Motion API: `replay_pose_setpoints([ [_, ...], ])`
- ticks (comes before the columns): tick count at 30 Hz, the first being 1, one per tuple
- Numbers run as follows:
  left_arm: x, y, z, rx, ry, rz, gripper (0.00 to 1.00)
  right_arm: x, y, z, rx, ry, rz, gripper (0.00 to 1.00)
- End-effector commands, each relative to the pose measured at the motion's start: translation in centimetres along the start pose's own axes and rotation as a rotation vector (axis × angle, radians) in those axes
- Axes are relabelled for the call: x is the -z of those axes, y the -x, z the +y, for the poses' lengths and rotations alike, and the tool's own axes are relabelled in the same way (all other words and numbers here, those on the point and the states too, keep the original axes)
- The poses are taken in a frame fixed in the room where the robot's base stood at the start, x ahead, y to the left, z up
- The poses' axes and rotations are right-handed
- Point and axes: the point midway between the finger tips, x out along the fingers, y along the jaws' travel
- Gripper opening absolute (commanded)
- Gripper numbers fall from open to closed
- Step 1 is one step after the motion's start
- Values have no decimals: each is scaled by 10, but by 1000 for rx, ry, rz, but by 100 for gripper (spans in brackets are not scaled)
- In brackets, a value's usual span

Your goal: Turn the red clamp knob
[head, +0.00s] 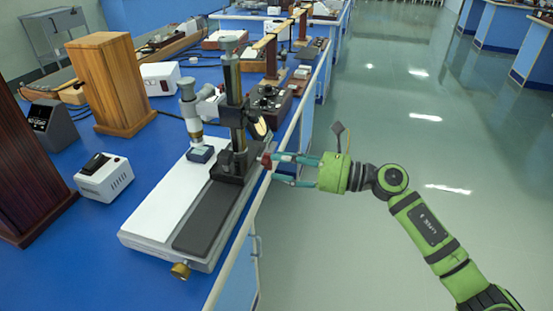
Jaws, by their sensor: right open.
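The red clamp knob (266,160) sticks out from the right side of the black column mount on the measuring microscope (230,150). The microscope stands on a long white and black base (165,205) by the bench's right edge. My right gripper (277,168) reaches in from the right at knob height. Its teal fingers are open and spread, with the tips close to the knob. I cannot tell whether they touch it. My left gripper does not show.
A small white device (104,178), a dark box (51,125) and wooden cabinets (110,85) stand on the blue bench to the left. A brass knob (180,271) sits at the base's front. The floor (410,150) to the right is clear.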

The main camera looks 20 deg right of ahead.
Motion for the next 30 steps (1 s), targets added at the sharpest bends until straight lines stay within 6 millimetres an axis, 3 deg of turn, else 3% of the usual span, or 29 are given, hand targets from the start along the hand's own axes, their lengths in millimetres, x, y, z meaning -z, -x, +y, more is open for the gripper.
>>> replay_pose_setpoints([
  [6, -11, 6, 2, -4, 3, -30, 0, -1, -21, -1, 1, -2, -1, 44],
  [14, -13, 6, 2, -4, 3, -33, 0, 1, -23, 0, 1, -3, 0, 44],
  [15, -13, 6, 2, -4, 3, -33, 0, 1, -23, 0, 2, -3, -1, 40],
  [18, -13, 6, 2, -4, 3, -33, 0, 1, -23, -1, 2, -3, -1, 0],
  [30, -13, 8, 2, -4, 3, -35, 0, 0, -22, -1, 4, -29, -1, 0],
])
